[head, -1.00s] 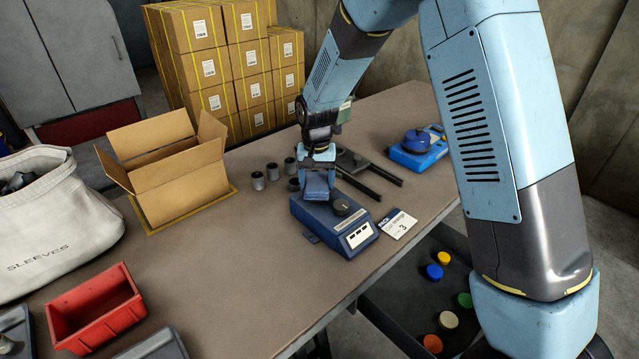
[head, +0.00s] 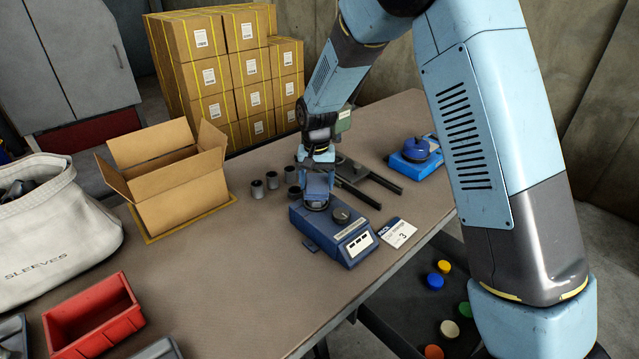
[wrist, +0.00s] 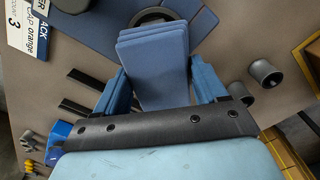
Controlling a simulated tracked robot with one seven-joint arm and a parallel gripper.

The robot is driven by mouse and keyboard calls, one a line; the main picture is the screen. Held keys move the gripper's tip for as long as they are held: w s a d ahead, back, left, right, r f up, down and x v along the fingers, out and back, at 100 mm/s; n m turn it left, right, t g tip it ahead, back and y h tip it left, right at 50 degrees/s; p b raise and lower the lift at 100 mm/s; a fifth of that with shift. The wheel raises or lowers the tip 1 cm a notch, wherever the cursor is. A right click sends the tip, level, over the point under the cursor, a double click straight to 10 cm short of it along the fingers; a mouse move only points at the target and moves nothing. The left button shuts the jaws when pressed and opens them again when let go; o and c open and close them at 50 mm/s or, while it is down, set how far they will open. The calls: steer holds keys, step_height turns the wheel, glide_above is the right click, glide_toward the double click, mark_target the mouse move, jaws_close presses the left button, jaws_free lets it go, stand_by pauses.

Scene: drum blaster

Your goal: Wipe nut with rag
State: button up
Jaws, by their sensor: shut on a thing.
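My gripper (head: 318,168) points down over the blue device on the bench and is shut on a folded blue rag (wrist: 155,65). The rag also shows in the head view (head: 318,186), just above the left part of the blue device (head: 325,232). A dark round part (wrist: 150,15) of the device shows partly behind the rag's tip in the wrist view; whether it is the nut, and whether the rag touches it, I cannot tell. A dark knob (head: 341,215) sits on the device, right of the rag.
Several grey cups (head: 272,180) stand left of my gripper. A label card (head: 397,232) lies right of the device. An open carton (head: 180,190) and red bin (head: 92,315) are farther left. Bench between is clear.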

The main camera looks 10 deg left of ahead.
steer(key=shift+r, duration=2.85)
